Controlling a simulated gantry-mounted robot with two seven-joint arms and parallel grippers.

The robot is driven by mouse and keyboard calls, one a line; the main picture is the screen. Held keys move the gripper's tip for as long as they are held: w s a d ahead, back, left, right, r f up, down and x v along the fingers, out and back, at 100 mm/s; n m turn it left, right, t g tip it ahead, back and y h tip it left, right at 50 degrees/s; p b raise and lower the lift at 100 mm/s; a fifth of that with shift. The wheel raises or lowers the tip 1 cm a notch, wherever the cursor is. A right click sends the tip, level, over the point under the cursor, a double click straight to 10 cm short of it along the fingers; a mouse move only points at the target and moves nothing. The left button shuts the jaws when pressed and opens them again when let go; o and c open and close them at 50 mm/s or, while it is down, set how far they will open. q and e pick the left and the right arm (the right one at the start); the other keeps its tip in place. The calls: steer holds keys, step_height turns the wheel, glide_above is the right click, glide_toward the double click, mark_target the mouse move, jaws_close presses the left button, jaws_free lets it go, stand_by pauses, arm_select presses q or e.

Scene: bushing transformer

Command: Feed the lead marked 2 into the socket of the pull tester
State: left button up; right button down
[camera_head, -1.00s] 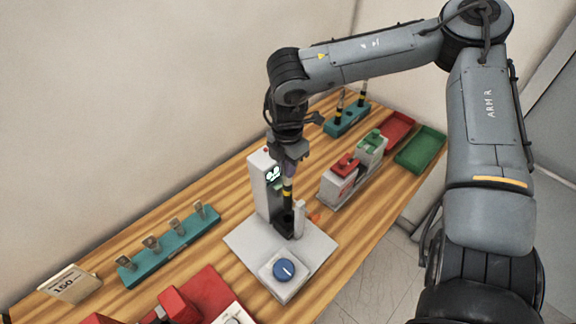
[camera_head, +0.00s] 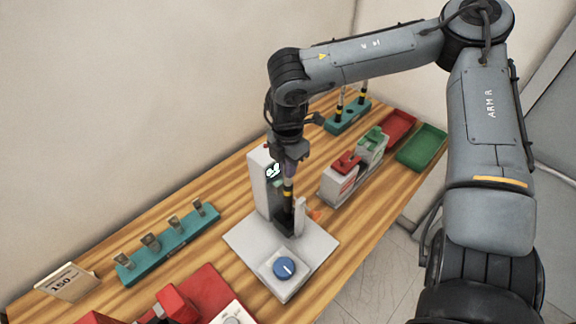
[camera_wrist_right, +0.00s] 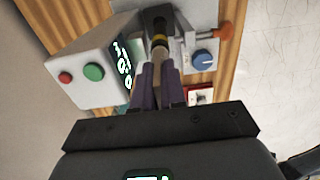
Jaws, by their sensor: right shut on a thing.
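My right gripper (camera_head: 289,168) is above the pull tester and shut on a dark lead with a yellow band (camera_head: 288,191). The lead points down, near upright, and its lower end is at the tester's dark socket (camera_head: 284,221). The lead's tip is hidden there, so I cannot tell how deep it sits. The pull tester has a pale base (camera_head: 248,243), an upright white column with a lit display, and a blue knob (camera_head: 284,268). In the right wrist view the purple fingers (camera_wrist_right: 157,92) grip the lead (camera_wrist_right: 160,52). No number on it is readable. My left gripper is out of view.
A teal rack (camera_head: 345,119) at the back holds other leads. A teal strip with several metal clips (camera_head: 172,247) lies left. Red-topped and green-topped grey units (camera_head: 352,168) stand right of the tester, near red (camera_head: 397,128) and green (camera_head: 422,148) trays. A card reading 150 (camera_head: 68,282) stands front left.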

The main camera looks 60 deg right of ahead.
mark_target(288, 186)
steer(key=shift+f+b, duration=1.85)
steer(key=shift+f, duration=0.45)
steer(key=shift+f+b, duration=1.6)
steer(key=shift+f, duration=0.35)
steer(key=c, duration=1.1)
jaws_free()
step_height(288, 186, up, 10)
steer(key=shift+w+r, duration=0.1)
steer(key=shift+r, duration=0.35)
